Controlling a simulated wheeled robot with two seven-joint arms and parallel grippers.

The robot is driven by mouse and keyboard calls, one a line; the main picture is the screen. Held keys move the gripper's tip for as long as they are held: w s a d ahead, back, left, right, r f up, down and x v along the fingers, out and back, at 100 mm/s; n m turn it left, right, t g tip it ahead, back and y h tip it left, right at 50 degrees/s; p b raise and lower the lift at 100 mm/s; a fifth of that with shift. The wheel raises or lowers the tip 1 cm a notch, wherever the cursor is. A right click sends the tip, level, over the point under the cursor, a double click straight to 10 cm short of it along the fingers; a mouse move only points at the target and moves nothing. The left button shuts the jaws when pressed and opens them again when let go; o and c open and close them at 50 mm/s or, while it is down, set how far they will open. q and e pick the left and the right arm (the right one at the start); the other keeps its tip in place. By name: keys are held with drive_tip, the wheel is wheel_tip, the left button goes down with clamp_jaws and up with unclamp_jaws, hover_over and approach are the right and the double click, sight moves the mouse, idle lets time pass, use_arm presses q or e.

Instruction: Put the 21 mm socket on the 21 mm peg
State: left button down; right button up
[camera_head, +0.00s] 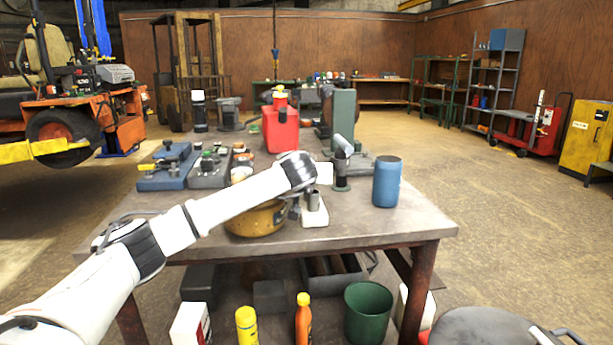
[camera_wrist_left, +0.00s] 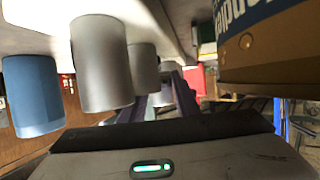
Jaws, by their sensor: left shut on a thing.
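A white board (camera_head: 315,216) lies at the table's front edge with a grey metal socket (camera_head: 314,200) upright on it. My left gripper (camera_head: 294,208) is low at the board's left side, its fingers small and partly hidden in the head view. In the left wrist view, which looks upside down, a large grey socket (camera_wrist_left: 100,62) stands nearest, with another grey socket (camera_wrist_left: 143,68) behind it. The left fingers (camera_wrist_left: 172,92) are shut on a grey socket, mostly hidden behind these. I cannot read any size marks or make out the 21 mm peg. My right gripper is not in view.
A brown-yellow bowl (camera_head: 256,220) sits close to the left of the gripper. A blue cylinder (camera_head: 387,182) stands to the right, and a dark upright fixture (camera_head: 342,175) behind. The front right tabletop is clear.

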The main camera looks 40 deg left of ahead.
use_arm(q)
drive_tip(key=shift+f, duration=0.2)
drive_tip(key=c, duration=1.3)
unclamp_jaws()
drive_tip(key=shift+f, duration=0.1)
drive_tip(key=shift+c, duration=0.2)
drive_tip(key=shift+r+p, duration=0.35)
drive_tip(key=shift+r, duration=0.25)
drive_tip(key=shift+s+d+r, duration=0.15)
drive_tip(key=shift+s+r, duration=0.05)
drive_tip(key=shift+r, duration=0.05)
drive_tip(key=v, duration=1)
drive_tip(key=shift+s+d+r, duration=0.1)
drive_tip(key=shift+s+d, duration=0.1)
drive_tip(key=shift+s, duration=0.05)
drive_tip(key=shift+s+d+r, duration=0.15)
drive_tip(key=shift+s+d, duration=0.1)
drive_tip(key=shift+s, duration=0.05)
